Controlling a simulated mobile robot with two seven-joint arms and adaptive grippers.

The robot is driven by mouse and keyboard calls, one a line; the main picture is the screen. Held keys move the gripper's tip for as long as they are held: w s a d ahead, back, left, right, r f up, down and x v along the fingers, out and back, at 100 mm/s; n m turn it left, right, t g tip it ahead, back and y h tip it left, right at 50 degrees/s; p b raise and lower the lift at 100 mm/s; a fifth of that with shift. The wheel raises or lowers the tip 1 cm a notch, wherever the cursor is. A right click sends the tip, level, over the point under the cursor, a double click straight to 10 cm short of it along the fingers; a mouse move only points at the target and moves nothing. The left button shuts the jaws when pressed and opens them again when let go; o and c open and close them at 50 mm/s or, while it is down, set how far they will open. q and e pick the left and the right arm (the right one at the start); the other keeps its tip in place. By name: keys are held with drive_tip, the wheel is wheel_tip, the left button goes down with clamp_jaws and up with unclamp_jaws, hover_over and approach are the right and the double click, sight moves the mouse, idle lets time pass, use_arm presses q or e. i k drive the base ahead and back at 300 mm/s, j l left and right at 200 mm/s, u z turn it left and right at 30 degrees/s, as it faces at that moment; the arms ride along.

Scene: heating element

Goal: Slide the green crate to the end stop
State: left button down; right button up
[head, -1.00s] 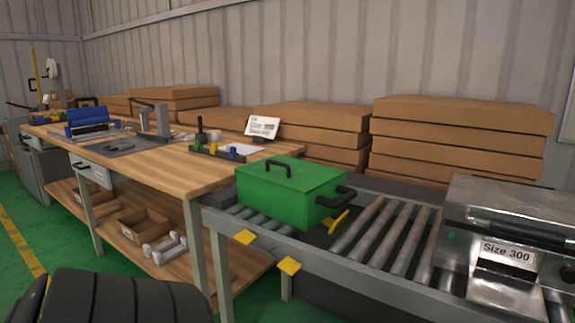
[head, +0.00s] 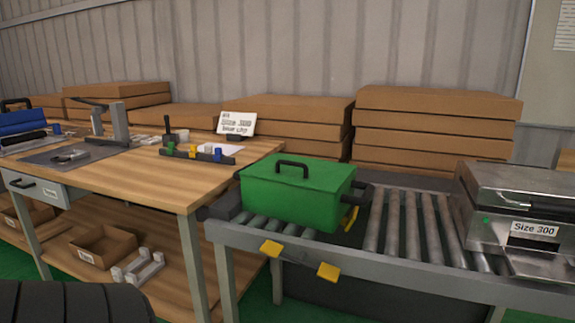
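The green crate (head: 296,196) is a lidded box with a black handle on top and another on its right side. It sits on the left part of the grey roller conveyor (head: 262,236). A yellow piece (head: 350,219) shows at the crate's right end, partly hidden by it. A metal machine (head: 520,215) labelled "Size 300" stands at the conveyor's right end, with bare rollers between it and the crate. I cannot tell which part is the end stop. Neither gripper shows; only a dark part of mine is at the lower left.
A wooden workbench (head: 150,180) with tools and a "Size 300" sign (head: 236,124) stands left of the conveyor. Two yellow tabs, one of them here (head: 271,249), stick out from the conveyor's front edge. Stacked cardboard boxes (head: 430,130) stand behind. The rollers (head: 410,225) right of the crate are clear.

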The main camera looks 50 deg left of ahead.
sight(308, 208)
drive_tip(key=k+j, duration=0.2)
drive_tip(key=j, duration=0.15)
drive_tip(key=k+j, duration=0.4)
drive_tip(key=j, duration=0.25)
